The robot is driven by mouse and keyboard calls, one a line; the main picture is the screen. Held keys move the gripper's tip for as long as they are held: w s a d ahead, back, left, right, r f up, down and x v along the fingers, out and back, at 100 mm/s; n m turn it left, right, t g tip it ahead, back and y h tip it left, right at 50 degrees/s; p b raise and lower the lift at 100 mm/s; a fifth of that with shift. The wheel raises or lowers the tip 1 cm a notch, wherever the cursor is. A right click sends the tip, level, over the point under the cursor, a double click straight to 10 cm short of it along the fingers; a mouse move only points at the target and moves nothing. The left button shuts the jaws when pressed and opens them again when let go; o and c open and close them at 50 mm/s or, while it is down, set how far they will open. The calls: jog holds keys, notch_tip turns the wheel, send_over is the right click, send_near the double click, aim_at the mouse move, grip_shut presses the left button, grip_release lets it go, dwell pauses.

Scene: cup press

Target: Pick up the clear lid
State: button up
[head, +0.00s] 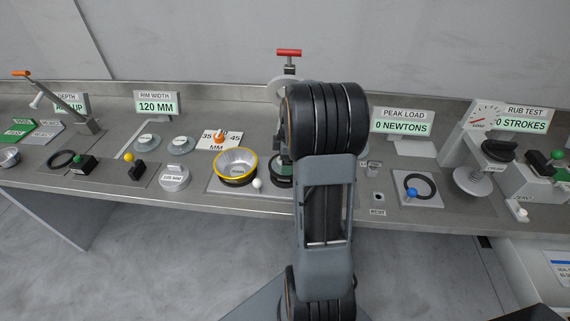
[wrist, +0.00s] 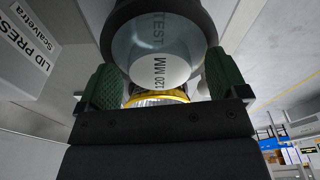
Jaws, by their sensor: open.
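In the wrist view, a round, translucent bluish piece (wrist: 150,45) marked "TEST 120 MM" sits inside a dark round rim. It looks like a clear lid, but I cannot be sure. My gripper (wrist: 160,80) is open, with green finger pads to the left and right of this piece's lower part. Whether the pads touch it I cannot tell. Two pale, clear-looking discs (head: 149,140) (head: 180,145) lie on the bench in the head view. There my gripper is hidden behind my arm.
A yellow-rimmed bowl (head: 236,165) stands left of my arm; a yellow rim (wrist: 157,98) shows between the pads. A press with a red handle (head: 289,53) is partly hidden behind my arm. A black ring (head: 418,186) on a plate and a gauge (head: 484,116) are to the right.

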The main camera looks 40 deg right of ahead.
jog(key=c, duration=1.1)
jog(key=shift+r, duration=0.1)
jog(key=shift+r, duration=0.5)
jog(key=s+r, duration=0.4)
jog(key=s+r+b, duration=0.1)
jog(key=s+r, duration=0.3)
jog(key=s, duration=0.1)
jog(key=s+r+b, duration=0.1)
jog(key=s+r, duration=0.3)
jog(key=s, duration=0.1)
jog(key=shift+a, duration=0.35)
jog(key=shift+r+p, duration=1.9)
jog(key=shift+r, duration=0.55)
